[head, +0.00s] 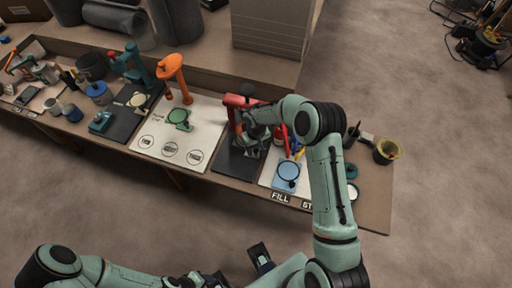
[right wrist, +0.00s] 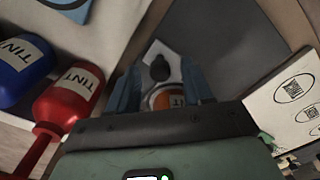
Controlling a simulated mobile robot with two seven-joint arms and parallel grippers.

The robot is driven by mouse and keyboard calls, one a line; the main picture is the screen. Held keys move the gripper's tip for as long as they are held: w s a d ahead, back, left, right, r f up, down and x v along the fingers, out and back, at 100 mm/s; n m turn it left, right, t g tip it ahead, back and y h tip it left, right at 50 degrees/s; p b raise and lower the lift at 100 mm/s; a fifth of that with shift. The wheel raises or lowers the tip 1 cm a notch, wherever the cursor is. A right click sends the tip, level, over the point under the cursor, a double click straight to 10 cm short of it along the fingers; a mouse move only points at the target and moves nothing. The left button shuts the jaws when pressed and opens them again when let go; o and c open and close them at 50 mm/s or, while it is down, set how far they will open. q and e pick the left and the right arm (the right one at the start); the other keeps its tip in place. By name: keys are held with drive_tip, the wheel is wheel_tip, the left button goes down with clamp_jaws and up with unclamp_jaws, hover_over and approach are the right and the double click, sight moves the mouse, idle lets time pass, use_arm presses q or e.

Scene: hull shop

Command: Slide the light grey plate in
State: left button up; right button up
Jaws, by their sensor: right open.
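My right gripper (head: 252,146) is over the dark mat (head: 236,164) in front of the red stand (head: 238,102). In the right wrist view its blue fingers (right wrist: 160,88) are apart. Between and beyond them lies a light grey plate (right wrist: 174,63) with a black knob (right wrist: 159,68). An orange-rimmed round part (right wrist: 162,98) with a label shows at the plate's near end. I cannot tell whether the fingers touch the plate. The gripper and arm hide most of this spot in the head view.
Red (right wrist: 68,98) and blue (right wrist: 20,65) TINT bottles stand close by the right gripper. A white board with a green disc (head: 178,117) and an orange stand (head: 174,72) lie to the left.

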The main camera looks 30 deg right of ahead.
wheel_tip(320, 180, up, 13)
drive_tip(key=shift+r, duration=0.15)
idle(0.4)
